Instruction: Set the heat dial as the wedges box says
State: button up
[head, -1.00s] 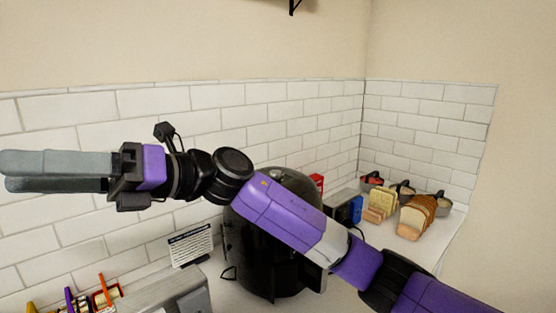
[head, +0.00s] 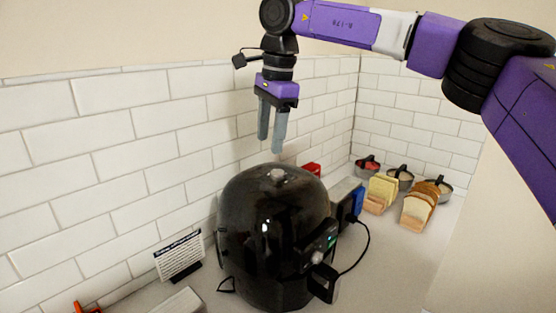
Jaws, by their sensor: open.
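A rounded black cooker (head: 270,225) stands on the counter. A side panel (head: 322,245) with a small green light sits above its handle (head: 325,281). A heat dial cannot be made out clearly there, nor its setting. A red box (head: 312,169) shows partly behind the cooker. No box is readable as the wedges box. A white card (head: 179,256) with dark print stands left of the cooker; its text is too small to read. My gripper (head: 270,143) points down with its fingers apart, empty, above and behind the cooker's top knob (head: 278,175) in the picture.
Right of the cooker are a grey appliance with a blue side (head: 358,202) and a black cord (head: 363,250). Bread slices (head: 418,208), yellow slices (head: 382,190) and several small bowls (head: 367,167) stand at the right. Tiled walls close the back. The right front counter is clear.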

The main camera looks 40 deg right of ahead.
aim_at(278, 172)
jog(key=shift+s+d+n+g+h, duration=0.35)
jog(key=shift+s+d+n, duration=0.3)
jog(key=shift+s, duration=0.3)
jog(key=shift+f, duration=0.2)
jog(key=shift+w+f+p, duration=0.2)
jog(key=shift+f+p, duration=0.2)
jog(key=shift+f, duration=1.45)
jog(key=shift+w+f+p, duration=0.15)
jog(key=shift+f+p, duration=0.2)
jog(key=shift+f, duration=1.5)
jog(key=shift+c, duration=0.2)
grip_shut()
